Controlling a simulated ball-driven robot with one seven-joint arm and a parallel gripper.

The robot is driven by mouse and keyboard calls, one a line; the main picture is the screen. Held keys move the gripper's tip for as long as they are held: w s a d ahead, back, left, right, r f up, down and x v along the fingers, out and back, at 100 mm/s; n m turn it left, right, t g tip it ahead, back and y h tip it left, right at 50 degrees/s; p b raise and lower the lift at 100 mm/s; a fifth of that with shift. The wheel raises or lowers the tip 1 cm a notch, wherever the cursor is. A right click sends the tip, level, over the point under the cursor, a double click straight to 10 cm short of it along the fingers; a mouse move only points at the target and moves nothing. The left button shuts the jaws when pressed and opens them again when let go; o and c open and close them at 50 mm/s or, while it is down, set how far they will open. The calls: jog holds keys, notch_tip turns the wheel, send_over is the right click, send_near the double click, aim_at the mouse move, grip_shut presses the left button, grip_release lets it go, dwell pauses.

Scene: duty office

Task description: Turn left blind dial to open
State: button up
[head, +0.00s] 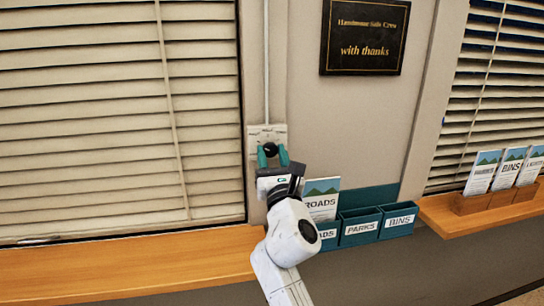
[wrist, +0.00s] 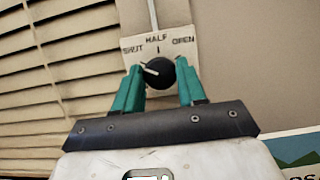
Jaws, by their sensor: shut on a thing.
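The left blind dial is a round black knob (head: 270,149) on a pale plate (head: 257,133) right of the left window. The plate (wrist: 158,48) reads SHUT at left, HALF at top and OPEN at right. My gripper (head: 272,152) has its teal fingers on either side of the knob; in the wrist view my gripper (wrist: 158,68) is shut on it. The left blind (head: 85,110) hangs with its slats tilted closed.
A wooden sill (head: 120,272) runs below the left blind. Teal leaflet holders (head: 360,228) with a ROADS leaflet (head: 321,200) stand close right of my wrist. A dark plaque (head: 365,38) hangs above. The right blind (head: 490,90) shows dark gaps; leaflet racks (head: 495,198) stand below it.

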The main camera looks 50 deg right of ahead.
jog(key=c, duration=0.3)
jog(key=shift+c, duration=0.2)
